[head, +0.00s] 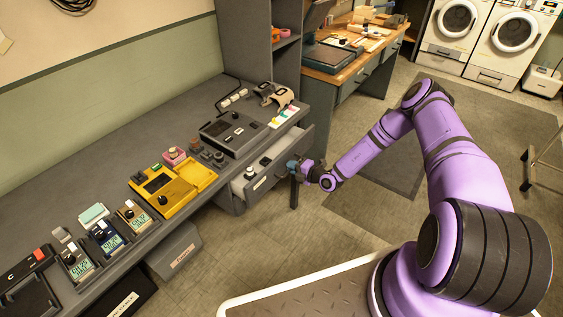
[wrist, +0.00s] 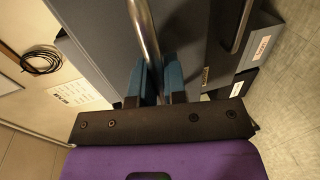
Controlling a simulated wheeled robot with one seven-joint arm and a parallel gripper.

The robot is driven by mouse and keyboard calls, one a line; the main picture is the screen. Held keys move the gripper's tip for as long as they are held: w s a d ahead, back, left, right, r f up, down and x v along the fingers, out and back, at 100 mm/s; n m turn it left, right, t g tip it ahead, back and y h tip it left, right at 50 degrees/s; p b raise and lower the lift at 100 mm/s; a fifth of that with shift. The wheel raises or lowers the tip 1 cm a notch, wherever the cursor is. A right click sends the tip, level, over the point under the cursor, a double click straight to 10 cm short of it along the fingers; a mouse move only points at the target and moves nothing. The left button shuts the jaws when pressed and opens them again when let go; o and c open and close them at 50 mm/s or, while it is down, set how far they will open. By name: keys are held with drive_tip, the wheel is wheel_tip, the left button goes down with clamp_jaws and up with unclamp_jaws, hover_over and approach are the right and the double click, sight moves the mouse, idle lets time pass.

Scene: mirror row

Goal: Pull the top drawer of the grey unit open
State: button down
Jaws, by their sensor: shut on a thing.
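The grey unit (head: 232,200) stands under the right end of the long grey bench. Its top drawer (head: 268,186) is pulled partly out, and its pale inside shows a few small items. My gripper (head: 294,167) is at the front of this drawer. In the wrist view, the teal fingers of my gripper (wrist: 154,82) are shut on the metal bar handle (wrist: 145,35), one on each side of it. The handle itself is too small to make out in the head view.
In the wrist view, a second bar handle (wrist: 243,25) lies to the right on a closed grey front. The bench top (head: 95,170) carries a yellow case (head: 172,186), a dark device (head: 233,132) and several meters. Open floor (head: 300,245) lies in front of the drawer.

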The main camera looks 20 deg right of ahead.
drive_tip(key=f+v, duration=0.3)
drive_tip(key=v, duration=1.2)
drive_tip(key=shift+s+d, duration=0.35)
drive_tip(key=shift+s, duration=0.2)
drive_tip(key=shift+f, duration=0.1)
drive_tip(key=c, duration=1.2)
unclamp_jaws()
drive_tip(key=v, duration=1)
drive_tip(key=shift+s+d, duration=0.3)
